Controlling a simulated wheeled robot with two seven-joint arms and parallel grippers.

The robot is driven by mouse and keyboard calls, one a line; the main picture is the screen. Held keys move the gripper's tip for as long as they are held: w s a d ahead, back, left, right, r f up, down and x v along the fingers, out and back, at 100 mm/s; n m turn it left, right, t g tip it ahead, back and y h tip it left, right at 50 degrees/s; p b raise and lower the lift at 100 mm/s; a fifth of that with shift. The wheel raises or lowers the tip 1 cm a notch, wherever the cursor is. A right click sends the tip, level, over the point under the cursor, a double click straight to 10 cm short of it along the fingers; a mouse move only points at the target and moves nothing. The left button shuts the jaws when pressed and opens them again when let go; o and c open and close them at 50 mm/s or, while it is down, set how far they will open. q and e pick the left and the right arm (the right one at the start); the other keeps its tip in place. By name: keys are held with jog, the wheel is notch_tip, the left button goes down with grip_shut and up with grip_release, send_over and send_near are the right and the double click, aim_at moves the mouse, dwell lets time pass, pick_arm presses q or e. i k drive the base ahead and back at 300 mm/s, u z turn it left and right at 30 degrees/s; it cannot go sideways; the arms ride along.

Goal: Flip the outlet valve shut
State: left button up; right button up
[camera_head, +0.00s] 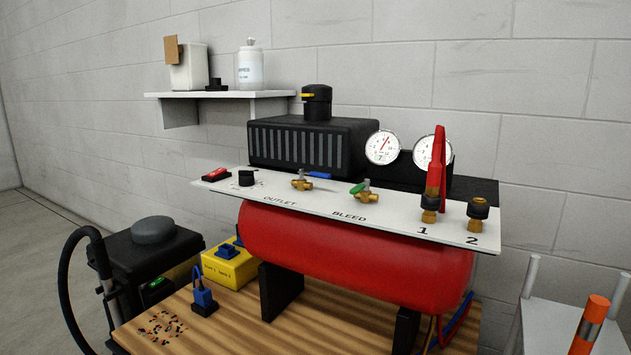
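The outlet valve (302,184) is a small brass valve on the white panel (225,184), near the printed word OUTLET. Its blue lever (319,175) points to the right, roughly along the panel's length. The bleed valve (366,194), brass with a green handle (358,188), sits to its right by the word BLEED. The panel is above a red tank (350,258) on a wooden bench. Neither of my grippers is in view.
Brass fittings labelled 1 (429,208) and 2 (477,215) stand at the panel's right; a red object rises from 1. A red switch (216,174) and black knob (246,178) are left of the valves. Two gauges (382,147) are behind. Space before the panel is clear.

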aim_at(301, 172)
jog(key=k, duration=0.55)
jog(key=u, duration=0.65)
jog(key=i, duration=1.1)
